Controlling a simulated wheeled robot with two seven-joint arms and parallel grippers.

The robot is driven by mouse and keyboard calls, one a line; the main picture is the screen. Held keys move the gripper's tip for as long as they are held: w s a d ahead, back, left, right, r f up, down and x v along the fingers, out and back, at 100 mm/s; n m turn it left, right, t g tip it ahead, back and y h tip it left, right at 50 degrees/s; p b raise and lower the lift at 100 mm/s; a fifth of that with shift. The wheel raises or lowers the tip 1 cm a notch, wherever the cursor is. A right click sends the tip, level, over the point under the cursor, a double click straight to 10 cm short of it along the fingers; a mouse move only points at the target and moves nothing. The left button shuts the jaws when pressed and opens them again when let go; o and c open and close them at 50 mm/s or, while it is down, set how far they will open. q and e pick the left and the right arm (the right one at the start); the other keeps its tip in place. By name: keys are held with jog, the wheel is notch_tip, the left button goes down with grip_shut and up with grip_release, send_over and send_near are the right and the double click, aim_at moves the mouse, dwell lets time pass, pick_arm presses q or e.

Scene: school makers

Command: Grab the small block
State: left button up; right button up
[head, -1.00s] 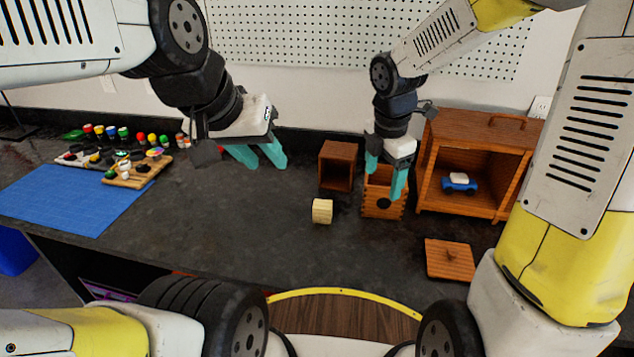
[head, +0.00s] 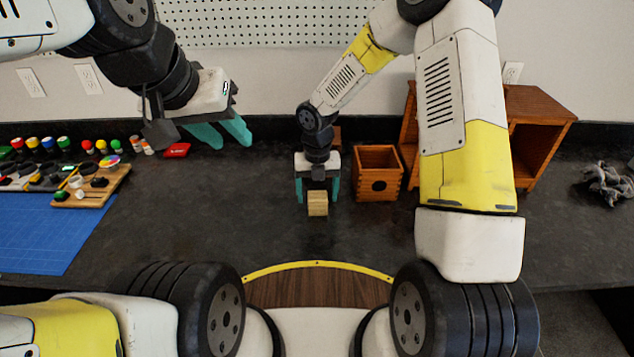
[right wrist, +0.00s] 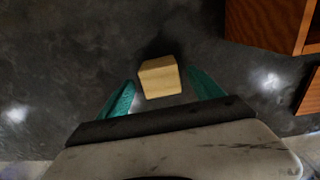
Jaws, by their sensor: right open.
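The small block (head: 317,203) is pale wood and sits on the dark counter, in front of my right gripper in the head view. My right gripper (head: 318,198) is open, with its teal fingers to either side of the block's near area. In the right wrist view the block (right wrist: 159,77) lies between and just beyond the fingertips (right wrist: 160,84), with a gap on both sides. My left gripper (head: 231,141) hangs in the air over the back left of the counter, its two teal fingers apart and empty.
An open wooden box (head: 377,190) stands just right of the block. A larger wooden cabinet (head: 545,106) is behind my right arm. A blue mat (head: 40,238) and a board with colored parts (head: 100,190) lie at left. The counter between them and the block is clear.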

notch_tip(320, 180, down, 2)
jog(key=shift+f, duration=0.15)
jog(key=c, duration=1.5)
jog(key=shift+o, duration=0.2)
